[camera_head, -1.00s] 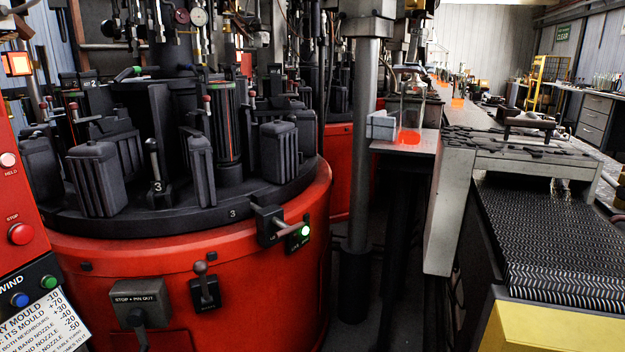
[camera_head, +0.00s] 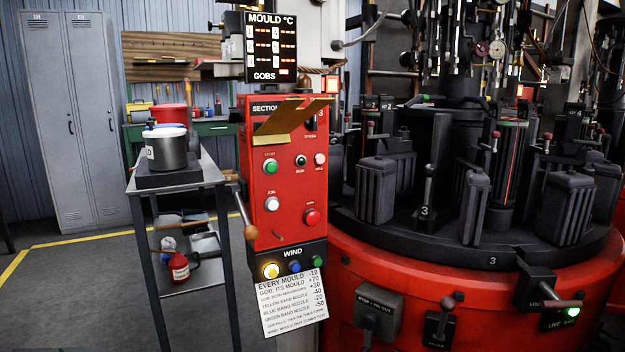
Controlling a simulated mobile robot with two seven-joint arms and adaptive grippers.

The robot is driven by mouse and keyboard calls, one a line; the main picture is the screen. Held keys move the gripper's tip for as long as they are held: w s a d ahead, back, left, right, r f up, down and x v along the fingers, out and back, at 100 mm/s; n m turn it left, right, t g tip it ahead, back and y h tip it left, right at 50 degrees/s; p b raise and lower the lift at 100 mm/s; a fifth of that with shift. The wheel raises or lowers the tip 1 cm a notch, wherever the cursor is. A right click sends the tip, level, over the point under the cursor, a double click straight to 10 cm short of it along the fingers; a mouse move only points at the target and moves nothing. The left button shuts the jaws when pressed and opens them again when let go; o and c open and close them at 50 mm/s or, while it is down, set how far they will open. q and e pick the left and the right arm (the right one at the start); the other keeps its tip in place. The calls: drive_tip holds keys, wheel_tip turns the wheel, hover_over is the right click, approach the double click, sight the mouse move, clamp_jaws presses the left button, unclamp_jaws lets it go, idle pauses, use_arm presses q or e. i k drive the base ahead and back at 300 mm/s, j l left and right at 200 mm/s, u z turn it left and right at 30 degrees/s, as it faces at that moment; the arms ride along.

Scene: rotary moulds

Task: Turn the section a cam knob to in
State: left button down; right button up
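The red control panel (camera_head: 287,205) stands upright at the middle of the head view. Its heading begins "SECTION"; the rest is covered by a brass-coloured angled plate (camera_head: 285,120) across its top. A dark switch or knob (camera_head: 311,120) shows partly behind the plate's right end. Green (camera_head: 271,167), white (camera_head: 272,204) and red (camera_head: 312,217) buttons sit below. I cannot read any label for a cam knob, nor tell which control it is. Neither of my grippers is in view.
The red rotary mould machine (camera_head: 430,280) fills the right, with a box marked "STOP + PIN OUT" (camera_head: 378,309) and a lit lever unit (camera_head: 548,297). A trolley (camera_head: 205,183) with a metal pot (camera_head: 167,150) stands left of the panel. Floor (camera_head: 75,295) at lower left is clear.

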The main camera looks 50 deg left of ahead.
sight(236, 115)
drive_tip(key=u, duration=1.6)
drive_tip(key=j+z, duration=0.85)
drive_tip(key=i+j, duration=0.05)
drive_tip(key=j, duration=0.05)
